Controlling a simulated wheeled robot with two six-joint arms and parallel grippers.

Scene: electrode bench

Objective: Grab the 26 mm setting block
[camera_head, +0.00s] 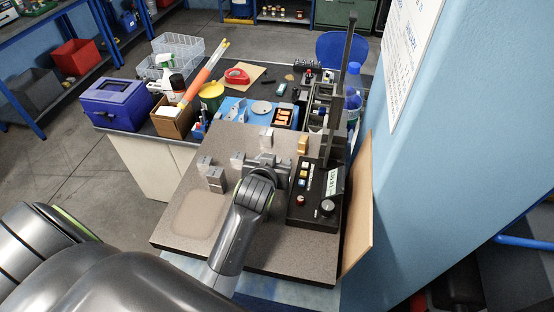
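Several small setting blocks stand on the speckled grey plate (265,262). Grey metal blocks stand at its left, a stepped one (215,178) in front and smaller ones behind it (203,165) and to the right (237,160). Another pale block (266,137) and a brass-coloured block (303,143) stand farther back. No size marking is readable, so I cannot tell which is the 26 mm one. My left gripper (266,163) is over the middle of the plate, right of the grey blocks. Its wrist hides the fingertips. My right gripper is not in view.
A black control box (317,190) with buttons and a tall dark column (342,85) stand at the plate's right. A tan board (358,215) and blue wall are beyond. Behind are a blue mat, bins and tools. The plate's front left is clear.

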